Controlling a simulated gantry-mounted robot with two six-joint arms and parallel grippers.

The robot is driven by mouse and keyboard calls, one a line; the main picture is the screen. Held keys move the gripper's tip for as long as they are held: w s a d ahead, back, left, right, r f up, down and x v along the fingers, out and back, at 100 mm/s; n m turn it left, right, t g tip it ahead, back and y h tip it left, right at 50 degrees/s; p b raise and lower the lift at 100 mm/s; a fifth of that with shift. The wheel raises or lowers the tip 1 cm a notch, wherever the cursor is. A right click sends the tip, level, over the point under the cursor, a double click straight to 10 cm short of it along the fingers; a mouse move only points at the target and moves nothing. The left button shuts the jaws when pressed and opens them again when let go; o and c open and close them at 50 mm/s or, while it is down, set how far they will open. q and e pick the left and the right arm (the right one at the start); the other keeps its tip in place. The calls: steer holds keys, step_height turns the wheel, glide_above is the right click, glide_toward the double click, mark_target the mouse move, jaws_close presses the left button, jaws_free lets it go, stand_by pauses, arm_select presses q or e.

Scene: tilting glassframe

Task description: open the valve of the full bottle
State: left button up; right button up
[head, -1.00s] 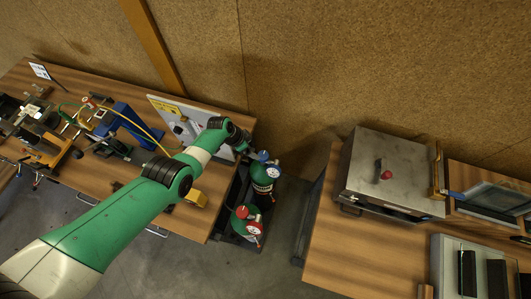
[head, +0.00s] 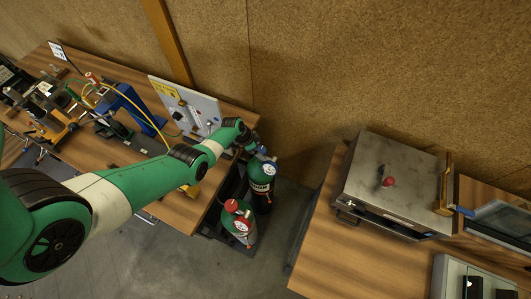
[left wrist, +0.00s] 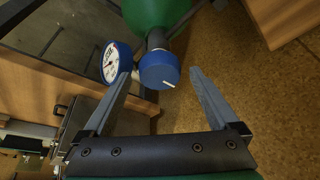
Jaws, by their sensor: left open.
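Two green bottles stand in the gap between the benches. The rear bottle (head: 262,185) has a blue valve knob (left wrist: 158,69) and a white-faced, blue-rimmed gauge (left wrist: 112,62). The front bottle (head: 240,232) has a red valve knob (head: 231,205) and a red-rimmed gauge (head: 243,226). I cannot read either needle clearly. My left gripper (left wrist: 160,76) is open and empty. In the left wrist view its fingertips lie on either side of the blue knob, with visible gaps. In the head view my left wrist partly hides the gripper. My right gripper is out of view.
The left bench (head: 190,217) carries a white panel (head: 192,103), a blue stand and clamped tools. The right bench (head: 318,250) carries a metal box (head: 390,175) with a red knob. The bottles stand close to the left bench's end. Bare floor lies in front of them.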

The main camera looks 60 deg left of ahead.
arm_select(q)
steer(key=c, duration=1.4)
